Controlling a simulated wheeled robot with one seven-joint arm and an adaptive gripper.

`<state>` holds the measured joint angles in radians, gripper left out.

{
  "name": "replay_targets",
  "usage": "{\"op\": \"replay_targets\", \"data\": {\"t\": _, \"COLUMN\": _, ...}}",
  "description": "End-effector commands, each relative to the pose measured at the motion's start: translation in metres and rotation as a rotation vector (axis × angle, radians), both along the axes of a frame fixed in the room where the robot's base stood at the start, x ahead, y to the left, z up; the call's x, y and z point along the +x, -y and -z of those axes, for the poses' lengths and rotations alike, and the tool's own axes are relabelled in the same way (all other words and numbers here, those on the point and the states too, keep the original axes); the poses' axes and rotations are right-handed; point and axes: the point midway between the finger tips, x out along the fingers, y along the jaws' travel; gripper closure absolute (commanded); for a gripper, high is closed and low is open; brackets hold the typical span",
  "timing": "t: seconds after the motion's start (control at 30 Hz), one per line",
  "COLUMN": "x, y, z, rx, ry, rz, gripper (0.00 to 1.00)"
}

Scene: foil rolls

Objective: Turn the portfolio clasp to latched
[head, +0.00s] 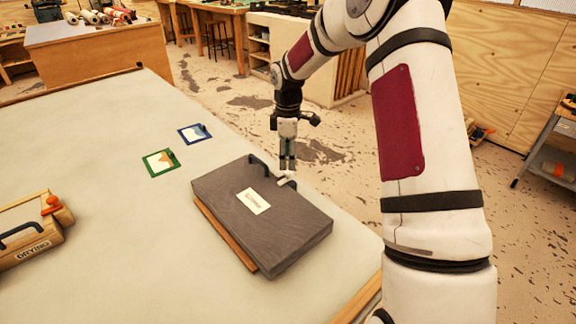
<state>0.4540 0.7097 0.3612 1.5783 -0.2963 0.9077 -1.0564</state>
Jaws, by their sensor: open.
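The portfolio (290,228) is a dark grey flat case lying on the pale table. It has a cream label (254,201) on top and a black handle (263,167) at its far edge. A small whitish piece, apparently the clasp (286,180), sits near the far right edge beside the handle. Its turn angle is too small to read. My gripper (288,168) points down just above the clasp, with its two fingers close together but apart and nothing seen between them. I cannot tell whether the fingertips touch the clasp.
A wooden strip (224,236) runs along the portfolio's left side. A wooden case marked DRYING (38,252), with a black handle and an orange knob (51,204), stands at left. Green-framed (160,163) and blue-framed (195,133) squares lie behind. The table between is clear.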

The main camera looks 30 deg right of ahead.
Motion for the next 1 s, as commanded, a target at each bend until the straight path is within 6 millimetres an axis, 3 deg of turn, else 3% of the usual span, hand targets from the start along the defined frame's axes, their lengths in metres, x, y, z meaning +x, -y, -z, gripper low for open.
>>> {"op": "replay_targets", "data": {"t": 0.2, "x": 0.001, "y": 0.0, "z": -0.046, "rx": -0.001, "ry": 0.003, "rz": -0.001, "gripper": 0.56}}
{"op": "replay_targets", "data": {"t": 0.4, "x": 0.0, "y": 0.0, "z": -0.07, "rx": 0.0, "ry": 0.001, "rz": 0.0, "gripper": 0.56}}
{"op": "replay_targets", "data": {"t": 1.0, "x": 0.0, "y": 0.0, "z": -0.077, "rx": 0.0, "ry": 0.0, "rz": -0.001, "gripper": 0.56}}
